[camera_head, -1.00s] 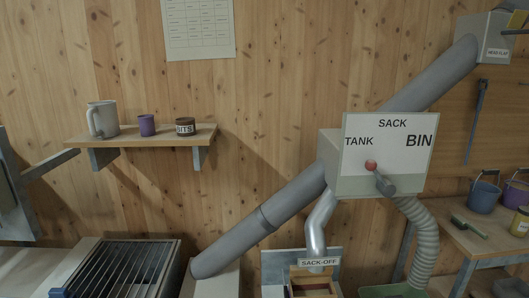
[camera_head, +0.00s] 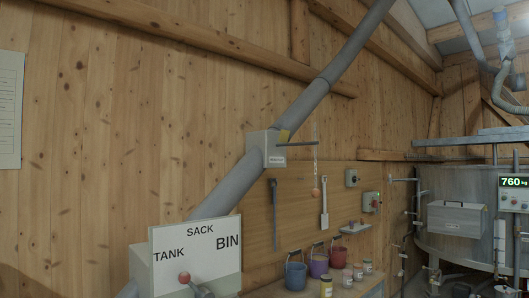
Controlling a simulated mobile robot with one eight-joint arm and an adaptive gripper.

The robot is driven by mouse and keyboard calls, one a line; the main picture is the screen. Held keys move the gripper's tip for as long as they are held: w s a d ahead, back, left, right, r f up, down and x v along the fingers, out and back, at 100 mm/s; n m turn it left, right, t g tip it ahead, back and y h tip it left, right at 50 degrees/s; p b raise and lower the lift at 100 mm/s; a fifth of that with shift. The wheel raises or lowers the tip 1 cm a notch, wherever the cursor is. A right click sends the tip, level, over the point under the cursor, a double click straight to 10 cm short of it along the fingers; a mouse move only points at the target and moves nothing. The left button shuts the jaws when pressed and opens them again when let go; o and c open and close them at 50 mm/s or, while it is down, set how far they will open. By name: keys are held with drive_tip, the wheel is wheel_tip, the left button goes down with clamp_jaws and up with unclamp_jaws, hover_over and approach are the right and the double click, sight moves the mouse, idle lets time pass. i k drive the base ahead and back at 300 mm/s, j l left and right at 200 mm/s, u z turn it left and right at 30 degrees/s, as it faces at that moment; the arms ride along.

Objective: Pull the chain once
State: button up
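A thin pale chain (camera_head: 315,160) hangs in front of the wooden wall, right of the middle of the view. A small orange-red ball (camera_head: 316,193) is at its lower end. Its upper part passes the outer end of a dark horizontal lever (camera_head: 298,143), which sticks out to the right from a grey flap box (camera_head: 267,149) on the sloping pipe. The label on this box is too small to read now. The chain hangs straight down. My gripper is not in view.
A diverter box marked TANK, SACK, BIN (camera_head: 205,252) stands at lower left. Below the chain, a bench holds a blue bucket (camera_head: 296,275), a purple bucket (camera_head: 319,264) and several jars. A large grey tank (camera_head: 455,185) with a 760 kg display (camera_head: 514,183) is at right.

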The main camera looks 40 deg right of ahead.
sight(316, 193)
drive_tip(key=k+z, duration=0.1)
drive_tip(key=z, duration=1.35)
